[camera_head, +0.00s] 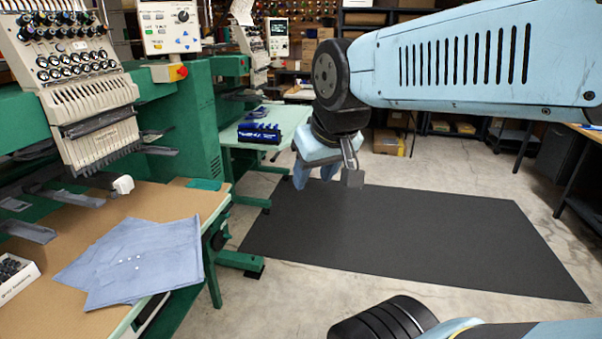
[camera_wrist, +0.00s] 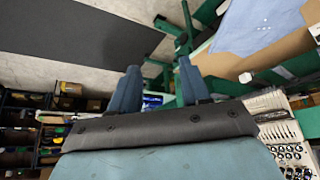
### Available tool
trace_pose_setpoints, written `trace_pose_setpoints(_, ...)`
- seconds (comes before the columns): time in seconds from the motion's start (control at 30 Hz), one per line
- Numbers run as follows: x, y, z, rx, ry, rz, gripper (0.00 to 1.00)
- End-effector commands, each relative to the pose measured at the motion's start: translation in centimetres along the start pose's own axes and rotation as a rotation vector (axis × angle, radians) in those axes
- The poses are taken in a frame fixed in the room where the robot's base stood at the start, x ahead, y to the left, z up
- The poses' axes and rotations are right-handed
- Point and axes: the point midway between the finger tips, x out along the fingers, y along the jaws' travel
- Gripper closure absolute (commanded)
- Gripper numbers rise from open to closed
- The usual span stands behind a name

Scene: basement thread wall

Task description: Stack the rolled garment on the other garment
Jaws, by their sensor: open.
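A light blue garment (camera_head: 140,262) lies flat on the brown table top (camera_head: 75,222) at the left, with several small white dots on it. Its outline looks layered, but I cannot tell whether it is one piece or two. Part of it shows at the upper right of the wrist view (camera_wrist: 262,22). I cannot make out a rolled garment in either view. My gripper (camera_head: 312,181) hangs over the dark floor mat, well to the right of the table and apart from the garment. In the wrist view its two blue fingers (camera_wrist: 158,68) stand apart with nothing between them.
Green embroidery machines (camera_head: 95,145) stand at the left, with heads overhanging the table. A white box of dark spools (camera_head: 14,278) sits at the table's near left. A second table holds a dark blue rack (camera_head: 258,133). The black floor mat (camera_head: 420,235) is clear.

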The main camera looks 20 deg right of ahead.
Motion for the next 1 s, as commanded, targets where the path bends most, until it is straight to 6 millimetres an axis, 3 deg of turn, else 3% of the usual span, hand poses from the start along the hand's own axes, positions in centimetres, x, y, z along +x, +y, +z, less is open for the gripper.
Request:
trace_pose_setpoints(0.27, -0.5, -0.4, 0.8, 0.039, -0.023, -0.012, 0.78)
trace_pose_setpoints(0.5, 2.0, -0.9, 0.3, 0.204, -0.153, -0.044, 1.0)
trace_pose_setpoints(1.0, 9.7, -3.2, -0.6, 0.786, -0.598, -0.076, 1.0)
